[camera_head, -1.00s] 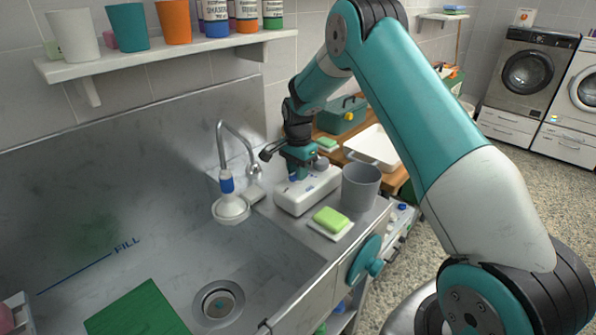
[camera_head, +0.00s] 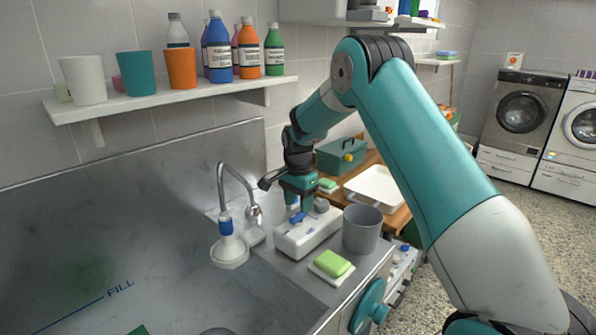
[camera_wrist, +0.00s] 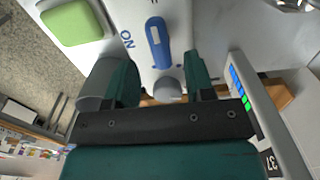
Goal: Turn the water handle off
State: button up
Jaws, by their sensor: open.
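The water handle is a small blue lever (camera_wrist: 157,42) on top of a white box (camera_head: 298,240) at the sink's right rim. It also shows in the head view (camera_head: 297,217). In the wrist view the lever points along the picture's vertical, and the word ON stands to its left. In the head view my gripper (camera_head: 300,198) hangs over the box, pointing down.
A grey cup (camera_head: 361,230) and a green soap (camera_head: 332,263) stand beside the box on the right. A white tray (camera_head: 375,188) and a teal toolbox (camera_head: 341,156) lie behind.

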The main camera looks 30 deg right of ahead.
aim_at(298, 213)
notch_tip(298, 213, up, 14)
jog(key=b, duration=0.1)
jog(key=shift+b, duration=0.4)
jog(key=shift+f, duration=0.1)
jog(key=s+a+r+n+y, duration=0.1)
jog(key=s+a+r+n, duration=0.2)
jog(key=s+a+n, duration=1)
jog(key=s+a+f+n+y, duration=0.1)
jog(key=s+a+n, duration=0.3)
jog(key=s, duration=0.7)
jog(key=s+a+f+n+y, duration=0.1)
jog(key=s+a+n, duration=0.4)
jog(key=s, duration=0.7)
jog(key=shift+a+f+y, duration=0.35)
jog(key=shift+a+y, duration=0.25)
jog(key=shift+w, duration=0.1)
